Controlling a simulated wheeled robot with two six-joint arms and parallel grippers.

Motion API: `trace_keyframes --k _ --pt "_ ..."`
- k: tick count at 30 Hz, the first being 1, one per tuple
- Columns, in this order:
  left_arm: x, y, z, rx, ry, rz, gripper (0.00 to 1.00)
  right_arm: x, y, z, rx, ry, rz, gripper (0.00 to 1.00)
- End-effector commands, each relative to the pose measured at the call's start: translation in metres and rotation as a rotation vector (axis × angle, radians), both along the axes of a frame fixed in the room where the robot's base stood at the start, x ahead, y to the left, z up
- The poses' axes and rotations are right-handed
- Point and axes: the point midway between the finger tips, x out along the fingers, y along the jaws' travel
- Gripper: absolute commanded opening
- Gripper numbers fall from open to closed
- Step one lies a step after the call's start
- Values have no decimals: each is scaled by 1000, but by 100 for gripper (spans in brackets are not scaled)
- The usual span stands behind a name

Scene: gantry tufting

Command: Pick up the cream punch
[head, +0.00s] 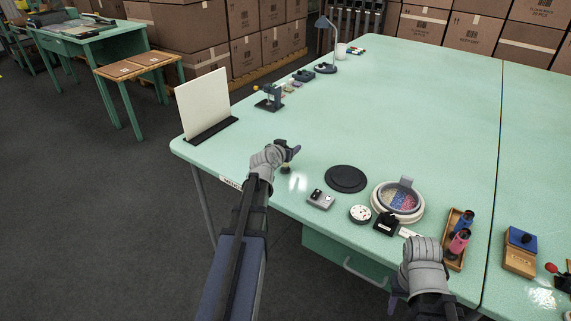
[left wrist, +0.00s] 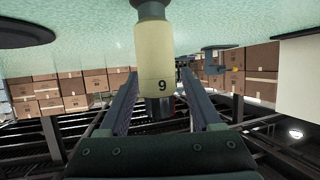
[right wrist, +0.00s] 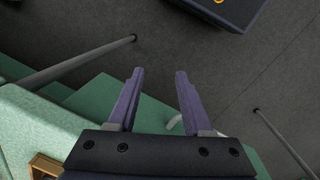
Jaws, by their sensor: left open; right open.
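The cream punch (left wrist: 154,55), marked with a 9, stands between the two fingers of my left gripper in the left wrist view. It has a dark end at the tabletop and a dark and reddish part at its other end. My left gripper (head: 291,152) is open, with a finger on each side of the punch and small gaps showing. In the head view this gripper hides most of the punch; a small part (head: 285,169) shows below it. My right gripper (right wrist: 159,76) is open and empty, off the front edge of the table.
A white upright board (head: 203,103) stands at left. The table's middle is clear.

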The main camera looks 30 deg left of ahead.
Motion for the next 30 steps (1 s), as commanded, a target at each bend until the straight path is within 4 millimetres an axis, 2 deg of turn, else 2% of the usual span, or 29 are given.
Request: trace_keyframes --k 4,21,30 --pt "-1 0 1 0 0 0 64 0 0 1 0 0 0 50" --pt "-1 0 1 0 1 0 0 0 0 1 0 0 0 50" --pt "-2 -1 0 0 2 -1 0 0 0 1 0 0 0 50"
